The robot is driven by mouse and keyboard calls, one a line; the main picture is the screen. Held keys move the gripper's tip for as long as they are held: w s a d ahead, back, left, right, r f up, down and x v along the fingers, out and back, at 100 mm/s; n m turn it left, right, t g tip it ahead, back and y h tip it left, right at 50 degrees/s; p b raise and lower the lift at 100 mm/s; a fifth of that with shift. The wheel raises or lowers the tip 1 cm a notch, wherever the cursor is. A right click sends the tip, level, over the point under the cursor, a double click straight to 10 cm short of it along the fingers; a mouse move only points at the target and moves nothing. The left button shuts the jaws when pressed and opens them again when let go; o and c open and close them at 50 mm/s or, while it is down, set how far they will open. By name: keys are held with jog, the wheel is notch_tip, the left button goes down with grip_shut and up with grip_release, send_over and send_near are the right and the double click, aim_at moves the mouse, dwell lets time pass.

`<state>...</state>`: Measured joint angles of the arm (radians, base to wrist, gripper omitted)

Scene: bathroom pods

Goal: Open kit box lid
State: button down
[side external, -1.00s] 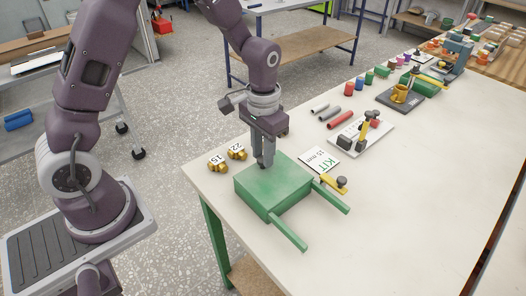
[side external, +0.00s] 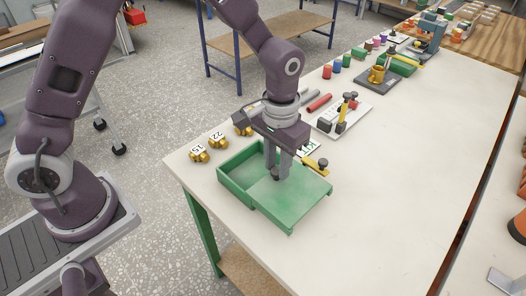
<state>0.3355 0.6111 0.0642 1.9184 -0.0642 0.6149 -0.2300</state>
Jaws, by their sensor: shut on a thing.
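The green kit box (side external: 233,188) stands near the left edge of the table. Its flat green lid (side external: 298,203) is slid toward the front right, leaving a strip of the box's interior uncovered at the left. The lid lies level and overhangs the box's right side. My gripper (side external: 277,174) points down over the lid with its fingers shut on a small dark lid knob (side external: 276,175), mostly hidden between the fingertips. The part of the interior behind the fingers is hidden. The white KIT card (side external: 310,147) is partly hidden behind the gripper.
Several brass fittings (side external: 200,155) with number tags stand left of the box. The tabletop right of the lid is clear.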

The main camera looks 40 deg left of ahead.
jog(key=shift+d, duration=0.1)
jog(key=c, duration=1.1)
grip_release()
jog(key=shift+c, duration=0.2)
notch_tip(320, 180, up, 7)
jog(key=shift+r, duration=0.1)
jog(key=s+a+r+t, duration=0.3)
jog(key=s+a+r, duration=0.4)
jog(key=s+r, duration=0.4)
jog(key=s+a+r+t, duration=0.1)
jog(key=s+a, duration=0.3)
jog(key=s, duration=0.5)
jog(key=shift+s+r+t, duration=0.25)
jog(key=shift+r+t, duration=0.1)
jog(key=shift+t, duration=0.45)
